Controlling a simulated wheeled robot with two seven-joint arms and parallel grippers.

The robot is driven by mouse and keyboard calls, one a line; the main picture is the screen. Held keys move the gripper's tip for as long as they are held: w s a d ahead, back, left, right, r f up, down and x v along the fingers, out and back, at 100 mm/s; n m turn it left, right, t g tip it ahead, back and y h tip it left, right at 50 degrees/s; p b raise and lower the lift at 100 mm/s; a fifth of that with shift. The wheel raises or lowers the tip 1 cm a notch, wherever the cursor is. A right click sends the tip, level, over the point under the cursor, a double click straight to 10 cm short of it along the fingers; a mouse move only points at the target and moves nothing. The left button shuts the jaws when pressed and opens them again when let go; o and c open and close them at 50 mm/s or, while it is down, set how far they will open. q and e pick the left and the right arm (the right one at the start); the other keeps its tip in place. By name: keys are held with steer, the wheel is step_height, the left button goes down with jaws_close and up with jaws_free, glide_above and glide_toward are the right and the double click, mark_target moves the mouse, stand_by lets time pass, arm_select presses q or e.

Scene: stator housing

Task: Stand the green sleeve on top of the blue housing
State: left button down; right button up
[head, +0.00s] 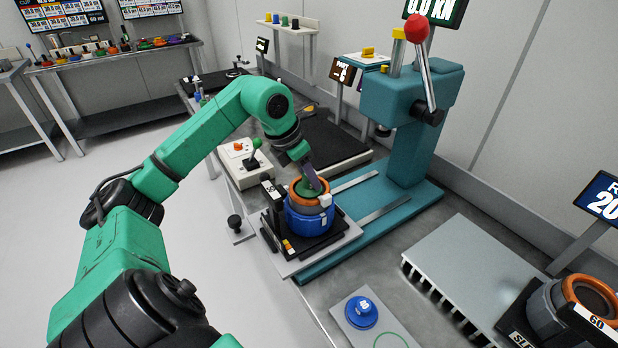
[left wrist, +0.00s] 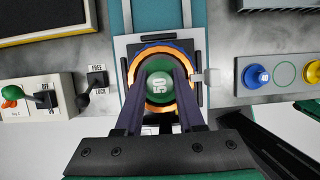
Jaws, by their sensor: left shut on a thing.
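The blue housing (head: 308,222) stands upright in a black fixture on the teal press's base, with an orange ring (head: 296,203) at its top. The green sleeve (head: 306,190) shows inside the orange ring in the head view, partly hidden by my gripper. In the left wrist view the green sleeve (left wrist: 160,84) has a round top marked 50, framed by the orange ring (left wrist: 166,49). My left gripper (head: 313,183) is shut on the sleeve, one finger on each side, over the housing. I cannot tell whether the sleeve touches the housing. My right gripper is out of view.
The teal press (head: 410,120) with a red-knobbed lever stands just behind the fixture. A FREE/LOCK lever (left wrist: 96,80) is left of the fixture. An orange-ringed part (head: 568,305) stands at far right.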

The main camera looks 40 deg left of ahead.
arm_select(q)
steer(key=shift+w, duration=0.15)
steer(key=c, duration=0.9)
jaws_free()
steer(key=shift+f, duration=0.1)
steer(key=o, duration=0.4)
steer(key=shift+r, duration=0.25)
steer(key=shift+s+a+r, duration=0.1)
steer(key=shift+s+r, duration=0.1)
steer(key=shift+r, duration=0.15)
steer(key=v, duration=1.1)
